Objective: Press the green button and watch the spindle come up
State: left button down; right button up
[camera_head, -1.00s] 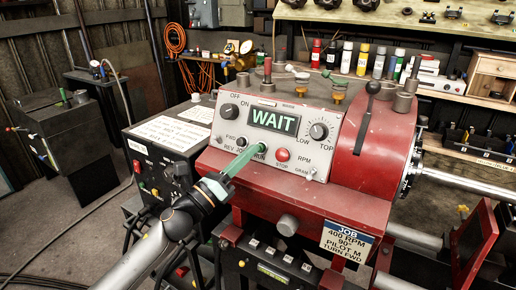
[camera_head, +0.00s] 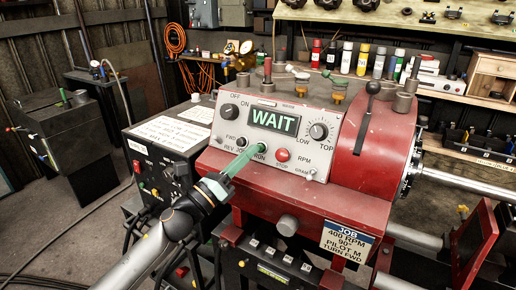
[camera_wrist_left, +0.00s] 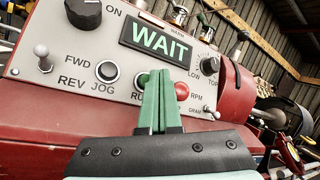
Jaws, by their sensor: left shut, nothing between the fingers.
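My left gripper (camera_head: 244,157) has green fingers, closed together and empty, with the tips at the RUN position on the grey control panel (camera_head: 225,118). In the left wrist view the fingers (camera_wrist_left: 158,85) cover most of the RUN button, and only part of its dark ring (camera_wrist_left: 139,82) shows; its green face is hidden. I cannot tell whether the tips touch it. The display (camera_head: 274,121) reads WAIT in green. The spindle end (camera_head: 408,170) with a steel shaft (camera_head: 470,184) sits at the right of the red headstock; no turning is visible. My right gripper is out of view.
A red STOP button (camera_head: 282,155) sits just right of RUN. The JOG button (camera_wrist_left: 107,71) is to its left, with a toggle lever (camera_wrist_left: 42,55) beyond. A job card (camera_head: 347,242) reads 400 RPM, 90°, PILOT M, TURN FWD.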

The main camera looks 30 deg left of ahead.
pick_arm(q)
jog(key=shift+w+f, duration=0.1)
dwell(0.4)
jog(key=shift+w+f, duration=0.1)
jog(key=shift+w, duration=0.2)
